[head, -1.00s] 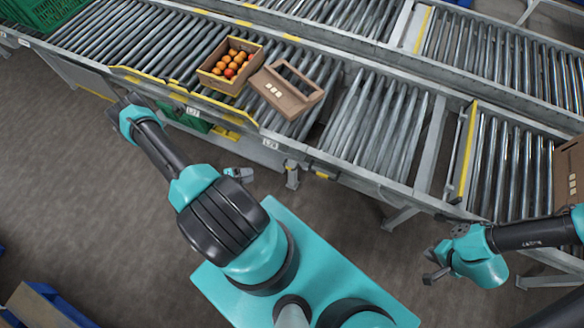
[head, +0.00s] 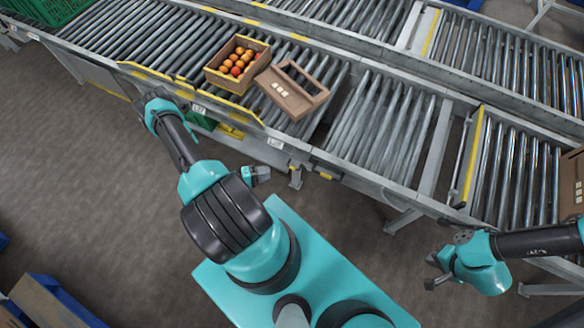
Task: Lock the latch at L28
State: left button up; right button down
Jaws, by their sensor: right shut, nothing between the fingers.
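The L28 label (head: 275,142) is on the front side rail of the near conveyor, right of the L27 label (head: 198,109). Small yellow parts (head: 295,167) sit on the frame just right of L28; I cannot tell whether they are the latch or how it is set. My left gripper (head: 262,174) is in front of the conveyor, just below and left of L28, apart from the rail. It is small and partly behind my arm, so its jaws are unclear. My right gripper (head: 432,272) is shut and empty over the floor at the right, far from L28.
A yellow guard rail (head: 190,96) lines the conveyor's front edge. A yellow-edged barrier (head: 468,155) crosses at right.

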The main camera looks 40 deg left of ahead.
aim_at(292, 168)
pick_arm(q)
jog(key=x, duration=1.2)
grip_shut()
dwell(0.4)
